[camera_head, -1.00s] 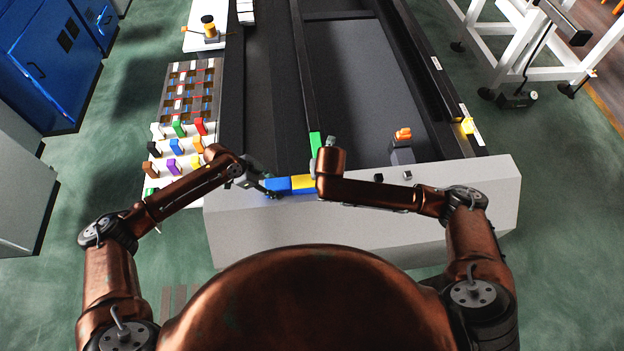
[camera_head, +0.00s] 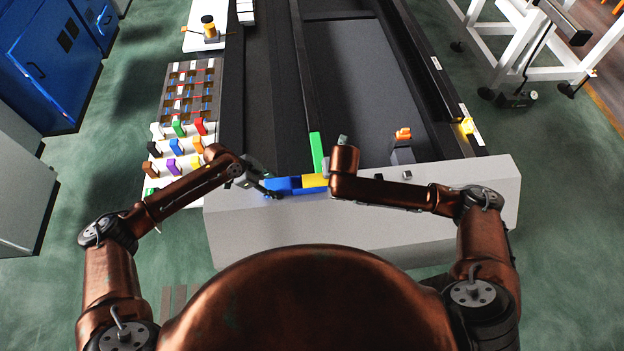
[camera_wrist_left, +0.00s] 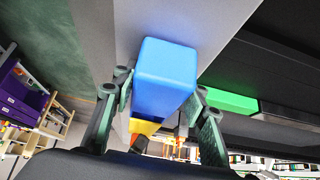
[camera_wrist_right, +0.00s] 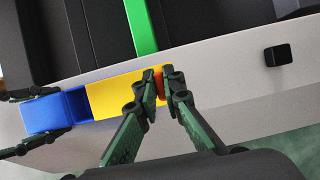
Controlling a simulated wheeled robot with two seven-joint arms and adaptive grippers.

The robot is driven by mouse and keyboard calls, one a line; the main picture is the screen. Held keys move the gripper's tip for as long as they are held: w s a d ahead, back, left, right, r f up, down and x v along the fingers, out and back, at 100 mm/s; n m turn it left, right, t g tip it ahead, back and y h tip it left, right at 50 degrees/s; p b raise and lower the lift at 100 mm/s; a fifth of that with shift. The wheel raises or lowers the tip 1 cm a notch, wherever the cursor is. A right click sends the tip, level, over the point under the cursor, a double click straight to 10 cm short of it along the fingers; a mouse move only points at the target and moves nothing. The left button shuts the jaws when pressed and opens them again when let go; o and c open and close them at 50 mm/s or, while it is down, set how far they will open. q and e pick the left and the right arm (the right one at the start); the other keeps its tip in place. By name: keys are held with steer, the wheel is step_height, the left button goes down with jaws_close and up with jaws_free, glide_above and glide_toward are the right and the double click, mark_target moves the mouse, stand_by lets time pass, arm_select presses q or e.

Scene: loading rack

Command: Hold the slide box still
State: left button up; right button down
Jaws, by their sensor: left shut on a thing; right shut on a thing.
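The slide box has a blue part (camera_head: 278,186) and a yellow part (camera_head: 314,180), lying in line on the light grey front ledge. In the right wrist view a recessed darker blue section (camera_wrist_right: 78,104) shows between the blue end and the yellow part (camera_wrist_right: 112,92). My left gripper (camera_wrist_left: 163,88) is shut across the blue part (camera_wrist_left: 165,72), one finger on each side. My right gripper (camera_wrist_right: 163,88) is shut on a small orange-red tab (camera_wrist_right: 160,84) at the yellow part's right end. In the head view my right forearm mostly hides that grip.
A green strip (camera_head: 317,152) lies just behind the box. A grey block with an orange top (camera_head: 402,147) stands to the right. A rack with several coloured blocks (camera_head: 192,95) is at the left. The ledge's right side (camera_head: 470,190) is mostly clear.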

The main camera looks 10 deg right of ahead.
steer(key=shift+s+d+f, duration=0.2)
steer(key=shift+s+f, duration=0.15)
steer(key=shift+f, duration=0.15)
steer(key=shift+d, duration=2.55)
steer(key=c, duration=2.2)
jaws_free()
steer(key=shift+w+a+r, duration=0.1)
steer(key=shift+w+r, duration=0.05)
steer(key=shift+r, duration=1.3)
steer(key=shift+w+r, duration=0.1)
steer(key=shift+r, duration=1.3)
